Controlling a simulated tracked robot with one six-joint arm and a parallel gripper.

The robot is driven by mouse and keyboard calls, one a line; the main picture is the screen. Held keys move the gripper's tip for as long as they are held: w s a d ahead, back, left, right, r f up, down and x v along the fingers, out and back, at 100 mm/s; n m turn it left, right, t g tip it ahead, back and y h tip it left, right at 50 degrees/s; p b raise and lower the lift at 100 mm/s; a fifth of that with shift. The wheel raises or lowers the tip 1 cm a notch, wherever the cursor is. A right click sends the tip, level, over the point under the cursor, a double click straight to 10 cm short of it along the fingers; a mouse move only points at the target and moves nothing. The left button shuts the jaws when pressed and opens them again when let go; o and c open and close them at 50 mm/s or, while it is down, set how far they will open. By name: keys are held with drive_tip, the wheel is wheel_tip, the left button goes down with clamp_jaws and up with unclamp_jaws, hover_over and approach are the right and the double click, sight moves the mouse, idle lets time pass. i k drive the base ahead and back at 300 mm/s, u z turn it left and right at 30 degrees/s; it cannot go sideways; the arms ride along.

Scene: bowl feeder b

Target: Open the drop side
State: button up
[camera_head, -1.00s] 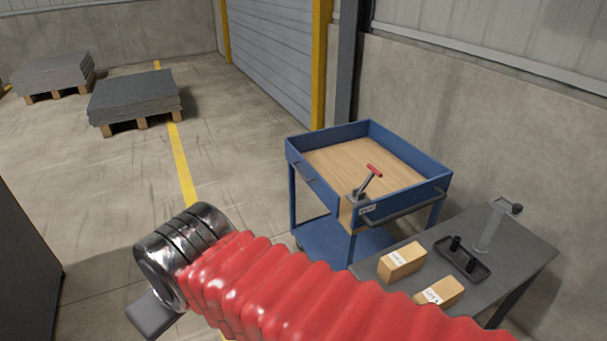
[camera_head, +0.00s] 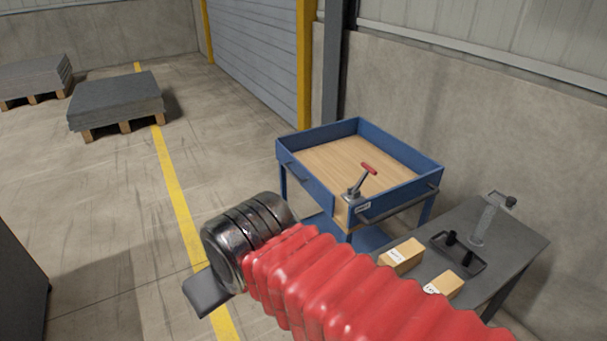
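A blue cart (camera_head: 398,143) with a wooden floor in its tray stands right of centre, with all its visible sides upright. A toggle latch with a red grip (camera_head: 368,168) is at the near corner, its lever raised at a slant. A small grey handle (camera_head: 297,170) is on the left side, and a push bar (camera_head: 400,205) runs along the near right side. My arm, in a red bellows sleeve, crosses the lower middle. My gripper is only partly visible as a dark flat piece (camera_head: 208,292) below the metal wrist. Its fingertips cannot be made out, and it is apart from the cart.
A grey table (camera_head: 510,242) stands right of the cart, with two cardboard boxes (camera_head: 401,256), a black tray (camera_head: 459,250) and a grey stand (camera_head: 487,222). Pallets of grey sheets (camera_head: 116,101) are at the far left. The floor left of the cart is clear.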

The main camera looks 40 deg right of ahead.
sight(321, 195)
drive_tip(key=u, duration=0.05)
drive_tip(key=i, duration=1)
drive_tip(key=z, duration=0.05)
